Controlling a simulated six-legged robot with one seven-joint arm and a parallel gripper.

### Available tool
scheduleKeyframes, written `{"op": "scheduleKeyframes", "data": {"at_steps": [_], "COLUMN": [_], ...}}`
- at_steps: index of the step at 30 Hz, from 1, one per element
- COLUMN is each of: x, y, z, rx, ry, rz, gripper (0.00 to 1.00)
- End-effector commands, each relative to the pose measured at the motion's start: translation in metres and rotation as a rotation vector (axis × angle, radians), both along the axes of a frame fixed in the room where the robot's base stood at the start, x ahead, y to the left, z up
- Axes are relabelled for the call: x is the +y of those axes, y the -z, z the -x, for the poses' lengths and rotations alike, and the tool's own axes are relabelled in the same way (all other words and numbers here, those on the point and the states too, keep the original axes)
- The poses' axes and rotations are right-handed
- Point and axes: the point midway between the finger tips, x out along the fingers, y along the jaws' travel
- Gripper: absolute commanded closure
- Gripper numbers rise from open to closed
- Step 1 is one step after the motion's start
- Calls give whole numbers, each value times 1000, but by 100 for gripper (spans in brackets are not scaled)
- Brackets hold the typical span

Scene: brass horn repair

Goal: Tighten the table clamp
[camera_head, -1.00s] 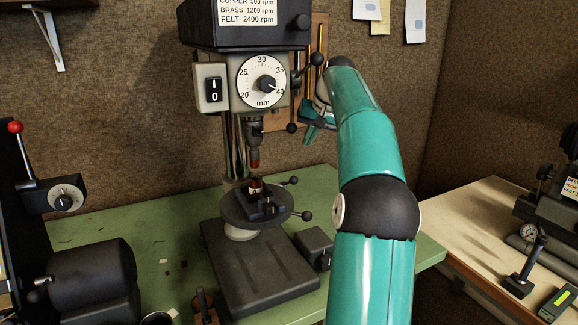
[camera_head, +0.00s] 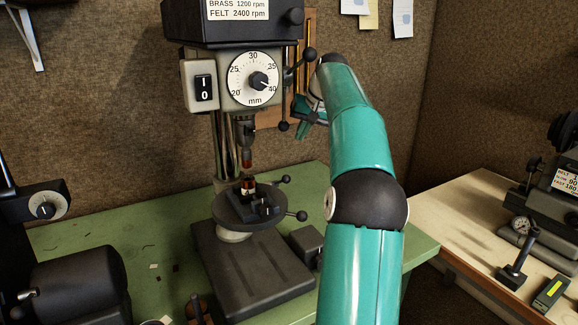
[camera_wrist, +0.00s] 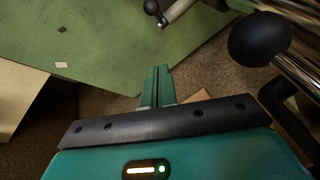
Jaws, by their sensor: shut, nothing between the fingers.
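The drill press's round table (camera_head: 232,217) carries a small dark vise (camera_head: 256,209) holding a brown and silver piece (camera_head: 248,188). Two ball-ended levers stick out on the table's right side, an upper one (camera_head: 286,180) and a lower one (camera_head: 302,216); I cannot tell which is the table clamp. My gripper (camera_head: 303,131) is above and right of both, beside the press head, partly behind my arm. In the wrist view my gripper (camera_wrist: 158,72) is shut and empty. A small ball-ended lever (camera_wrist: 152,7) shows beyond its tips, apart from them.
A black feed-handle ball (camera_wrist: 260,38) is close at upper right in the wrist view. The press's depth dial (camera_head: 252,79) is left of my gripper. A dark motor (camera_head: 75,285) stands at front left. The green bench (camera_head: 110,230) has small scraps. A pale bench (camera_head: 460,220) is right.

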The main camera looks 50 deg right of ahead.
Motion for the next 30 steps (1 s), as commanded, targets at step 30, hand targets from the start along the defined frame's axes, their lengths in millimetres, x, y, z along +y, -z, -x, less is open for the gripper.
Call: {"op": "scheduleKeyframes", "data": {"at_steps": [30], "x": [22], "y": [105], "z": [-28], "rx": [-1], "ry": [1], "rz": [0], "gripper": [100]}}
